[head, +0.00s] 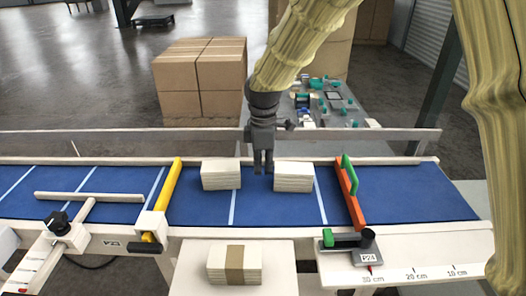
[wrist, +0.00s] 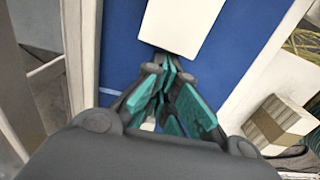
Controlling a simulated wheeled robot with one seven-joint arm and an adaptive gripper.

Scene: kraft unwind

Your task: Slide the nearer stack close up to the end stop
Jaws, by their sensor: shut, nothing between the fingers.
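Two pale stacks lie on the blue belt (head: 130,185): a left stack (head: 220,174) and a right stack (head: 294,177). An orange bar (head: 350,195) with a green handle crosses the belt to the right, with a gap between it and the right stack. A yellow bar (head: 167,195) crosses at the left; no label tells which is the end stop. My gripper (head: 263,170) is shut and empty, pointing down between the stacks, close to the right stack's left side. In the wrist view the shut fingertips (wrist: 166,68) are close to that stack (wrist: 185,22); contact is unclear.
A banded stack (head: 235,263) rests on a white shelf in front of the belt. A white T-shaped guide (head: 88,198) reaches over the belt's left part. A clear rail (head: 110,143) runs behind the belt. A clamp (head: 350,243) and centimetre scale sit at front right.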

